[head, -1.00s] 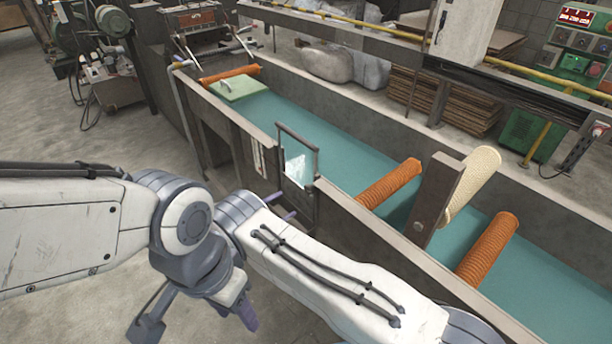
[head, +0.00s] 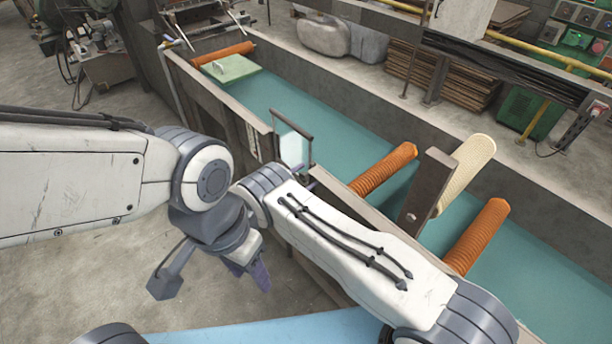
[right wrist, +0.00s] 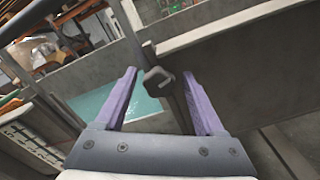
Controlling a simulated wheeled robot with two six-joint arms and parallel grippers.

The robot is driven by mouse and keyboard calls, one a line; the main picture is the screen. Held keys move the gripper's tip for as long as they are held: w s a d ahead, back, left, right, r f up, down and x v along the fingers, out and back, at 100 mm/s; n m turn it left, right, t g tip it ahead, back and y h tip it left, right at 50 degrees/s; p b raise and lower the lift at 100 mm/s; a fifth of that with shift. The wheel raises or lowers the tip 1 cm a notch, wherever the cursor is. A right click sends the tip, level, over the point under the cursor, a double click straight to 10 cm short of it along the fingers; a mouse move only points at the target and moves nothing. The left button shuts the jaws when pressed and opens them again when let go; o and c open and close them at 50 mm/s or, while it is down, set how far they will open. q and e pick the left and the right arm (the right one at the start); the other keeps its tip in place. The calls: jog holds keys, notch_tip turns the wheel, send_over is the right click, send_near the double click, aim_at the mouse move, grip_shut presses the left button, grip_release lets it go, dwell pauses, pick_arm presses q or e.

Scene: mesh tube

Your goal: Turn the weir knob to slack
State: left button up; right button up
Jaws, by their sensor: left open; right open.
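The weir (head: 293,148) is a dark upright frame with a pale, clear pane at the near wall of the teal water trough. The weir knob (right wrist: 156,82) is a dark, faceted piece in the right wrist view, on the trough's wall. My right gripper (right wrist: 159,74) is open, its purple fingers to either side of the knob in that view. No contact shows, and I cannot tell the remaining depth. In the head view my right arm hides the knob. My left gripper (head: 258,277) hangs open and empty over the floor, outside the trough.
Bare concrete floor (head: 125,210) lies left of the trough.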

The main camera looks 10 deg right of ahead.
jog(key=shift+a, duration=0.1)
jog(key=shift+c, duration=0.3)
grip_shut()
jog(key=n+b, duration=0.2)
jog(key=b, duration=0.1)
jog(key=shift+f+n, duration=0.15)
jog(key=shift+n, duration=0.25)
jog(key=shift+n+b, duration=1)
jog(key=shift+b, duration=0.15)
jog(key=shift+r+n+b, duration=0.2)
jog(key=shift+n+b, duration=0.4)
jog(key=shift+n, duration=0.5)
